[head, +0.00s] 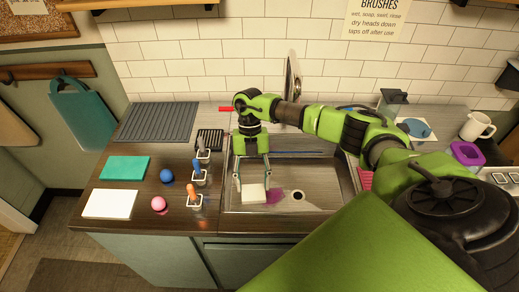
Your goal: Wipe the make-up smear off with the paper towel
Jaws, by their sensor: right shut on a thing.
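My right gripper (253,183) reaches down into the metal sink (323,178) and is shut on a white folded paper towel (253,194). The towel is low over the sink floor; I cannot tell for sure whether it touches. A purple make-up smear (275,196) lies on the sink floor just right of the towel, between it and the round drain (297,195). The towel may hide part of the smear. My left gripper is out of view.
Left of the sink are brushes in small holders, with orange (194,195) and blue (199,172) ones, a blue ball (166,176), a pink ball (158,203), a teal pad (125,168), a white pad (112,204) and a grey ribbed mat (155,122). A purple container (466,153) and white mug (477,126) stand right.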

